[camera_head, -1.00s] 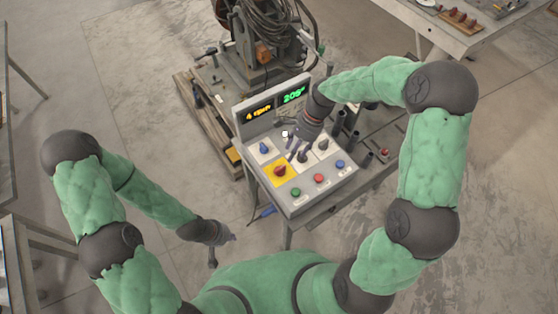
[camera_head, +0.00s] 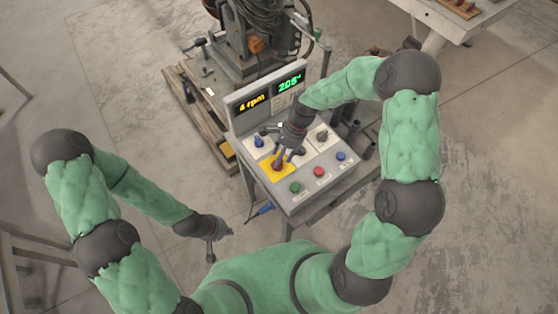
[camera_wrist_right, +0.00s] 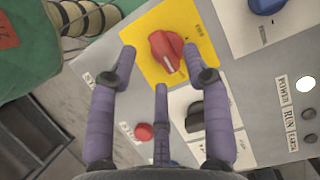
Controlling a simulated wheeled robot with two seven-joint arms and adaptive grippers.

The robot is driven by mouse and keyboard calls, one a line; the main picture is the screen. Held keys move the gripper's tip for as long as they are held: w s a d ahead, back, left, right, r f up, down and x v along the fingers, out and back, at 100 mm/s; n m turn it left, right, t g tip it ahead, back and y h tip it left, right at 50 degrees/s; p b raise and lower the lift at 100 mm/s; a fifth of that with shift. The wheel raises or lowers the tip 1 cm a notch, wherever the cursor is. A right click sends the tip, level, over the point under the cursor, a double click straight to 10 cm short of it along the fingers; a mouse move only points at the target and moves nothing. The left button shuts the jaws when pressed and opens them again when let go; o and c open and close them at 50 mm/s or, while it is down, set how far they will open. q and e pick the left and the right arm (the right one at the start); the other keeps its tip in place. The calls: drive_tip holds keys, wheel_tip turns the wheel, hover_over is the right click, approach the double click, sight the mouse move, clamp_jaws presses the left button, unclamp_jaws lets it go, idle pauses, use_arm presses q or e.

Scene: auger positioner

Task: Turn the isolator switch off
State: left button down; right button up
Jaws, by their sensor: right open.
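The isolator switch is a red rotary knob (camera_wrist_right: 166,50) on a yellow plate (camera_wrist_right: 150,22) on the grey control panel (camera_head: 305,199). In the head view the yellow plate (camera_head: 267,165) is at the panel's left, and my right gripper partly covers the red knob. My right gripper (camera_head: 280,160) is open over the knob, pointing down at it. In the right wrist view its purple fingers (camera_wrist_right: 158,68) are spread, with the knob between and beyond the tips; no contact shows. My left gripper (camera_head: 212,245) hangs low at the left, away from the panel; its fingers are too small to judge.
The panel also carries a blue knob (camera_head: 259,141), a black knob (camera_wrist_right: 195,117), and green (camera_head: 295,187), red (camera_head: 318,171) and blue (camera_head: 341,156) buttons. A display (camera_head: 268,93) stands behind them. A machine (camera_head: 255,50) is at the back. Open floor lies to the left.

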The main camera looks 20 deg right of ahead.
drive_tip(key=shift+x, duration=1.4)
clamp_jaws()
